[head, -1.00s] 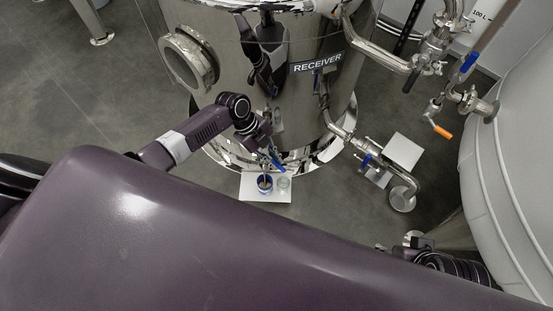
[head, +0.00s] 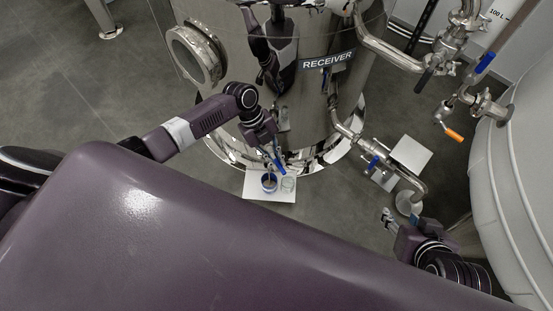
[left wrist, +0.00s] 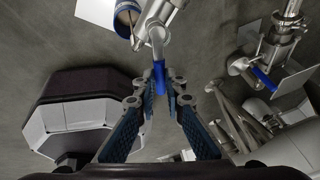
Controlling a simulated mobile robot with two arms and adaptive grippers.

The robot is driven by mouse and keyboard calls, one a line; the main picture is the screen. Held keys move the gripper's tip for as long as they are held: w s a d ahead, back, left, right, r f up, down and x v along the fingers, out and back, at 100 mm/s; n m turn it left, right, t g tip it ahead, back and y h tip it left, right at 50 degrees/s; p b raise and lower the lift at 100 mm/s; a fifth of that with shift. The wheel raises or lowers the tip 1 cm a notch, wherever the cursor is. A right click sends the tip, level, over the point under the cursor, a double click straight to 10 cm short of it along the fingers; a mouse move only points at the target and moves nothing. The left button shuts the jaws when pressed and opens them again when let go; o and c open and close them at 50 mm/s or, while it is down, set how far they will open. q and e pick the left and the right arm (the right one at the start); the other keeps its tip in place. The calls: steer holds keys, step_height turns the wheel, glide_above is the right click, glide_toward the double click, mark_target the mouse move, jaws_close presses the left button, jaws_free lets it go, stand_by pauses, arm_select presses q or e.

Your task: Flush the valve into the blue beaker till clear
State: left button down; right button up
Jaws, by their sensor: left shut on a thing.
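The steel receiver tank (head: 300,100) carries a small bottom valve with a blue lever handle (head: 280,167). My left gripper (left wrist: 160,82) is shut on this handle (left wrist: 158,72), seen between its fingertips in the left wrist view. The blue beaker (head: 269,188) stands upright on a white stand below the valve; part of it also shows in the left wrist view (left wrist: 124,12). A thin brownish line reaches into the beaker; I cannot tell whether it is flowing liquid. My right gripper (head: 388,217) is at the lower right, away from the valve; its jaw state is unclear.
Steel pipework with another blue-handled valve (head: 374,162) lies to the right. A large pale tank (head: 510,190) bounds the right side. Open floor lies left.

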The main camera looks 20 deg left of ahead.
arm_select(q)
steer(key=c, duration=2)
jaws_free()
steer(key=v, duration=1.2)
steer(key=shift+a, duration=0.1)
